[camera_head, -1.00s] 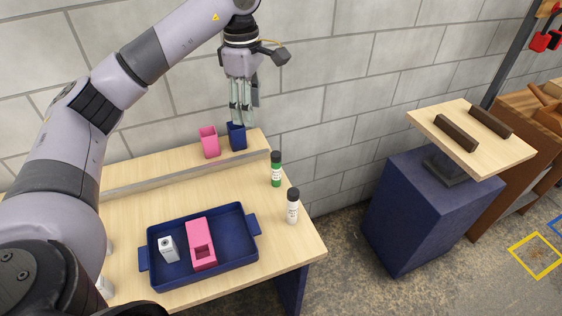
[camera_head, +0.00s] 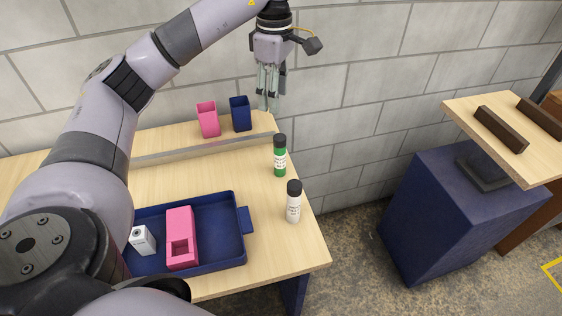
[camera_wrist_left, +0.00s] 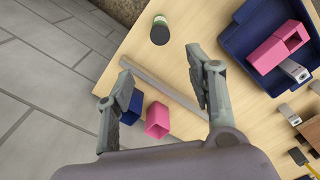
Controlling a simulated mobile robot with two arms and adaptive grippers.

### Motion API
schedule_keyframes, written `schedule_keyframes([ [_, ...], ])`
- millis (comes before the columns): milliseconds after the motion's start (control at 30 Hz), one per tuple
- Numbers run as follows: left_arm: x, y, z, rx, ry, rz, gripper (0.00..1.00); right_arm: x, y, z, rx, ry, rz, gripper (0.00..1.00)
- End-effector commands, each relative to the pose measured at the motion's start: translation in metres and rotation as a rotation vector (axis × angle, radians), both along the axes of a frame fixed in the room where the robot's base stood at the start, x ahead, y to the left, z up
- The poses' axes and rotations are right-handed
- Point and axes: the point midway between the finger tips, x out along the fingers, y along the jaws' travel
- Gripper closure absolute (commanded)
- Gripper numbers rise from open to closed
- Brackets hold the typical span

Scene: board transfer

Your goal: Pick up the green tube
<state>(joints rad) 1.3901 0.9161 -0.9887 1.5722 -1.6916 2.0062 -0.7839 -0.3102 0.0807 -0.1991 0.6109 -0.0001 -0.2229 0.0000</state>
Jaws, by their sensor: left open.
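The green tube (camera_head: 280,157), with a black cap and a white label, stands upright on the table near its right edge. My left gripper (camera_head: 268,98) is open and empty, above and behind the tube and to the right of the blue cup. In the left wrist view, my open fingers (camera_wrist_left: 163,88) show with nothing between them in their grip. A dark-capped tube (camera_wrist_left: 160,31), which looks like the green one, stands beyond the fingertips there. My right gripper is not in view.
A white tube (camera_head: 293,204) stands in front of the green one. A pink cup (camera_head: 208,121) and blue cup (camera_head: 241,116) stand on the back ledge. A blue tray (camera_head: 222,255) holds a pink block (camera_head: 181,226) and a white box (camera_head: 142,240). A wall is behind.

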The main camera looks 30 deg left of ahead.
Motion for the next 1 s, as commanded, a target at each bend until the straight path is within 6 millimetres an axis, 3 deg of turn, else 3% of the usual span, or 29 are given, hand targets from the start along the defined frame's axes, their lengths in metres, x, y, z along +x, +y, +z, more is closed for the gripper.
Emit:
schedule_keyframes([
  [200, -0.002, 0.0, -0.038, 0.001, 0.007, -0.001, 0.5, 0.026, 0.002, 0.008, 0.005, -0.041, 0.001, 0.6],
  [500, -0.001, -0.001, -0.099, 0.0, 0.004, 0.0, 0.5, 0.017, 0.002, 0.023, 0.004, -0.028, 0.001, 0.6],
  [767, -0.001, -0.002, -0.121, 0.0, 0.002, 0.0, 0.5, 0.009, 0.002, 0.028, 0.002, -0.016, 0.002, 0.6],
  [1000, 0.0, -0.01, -0.152, -0.001, 0.005, 0.0, 0.5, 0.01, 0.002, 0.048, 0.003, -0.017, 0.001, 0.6],
])
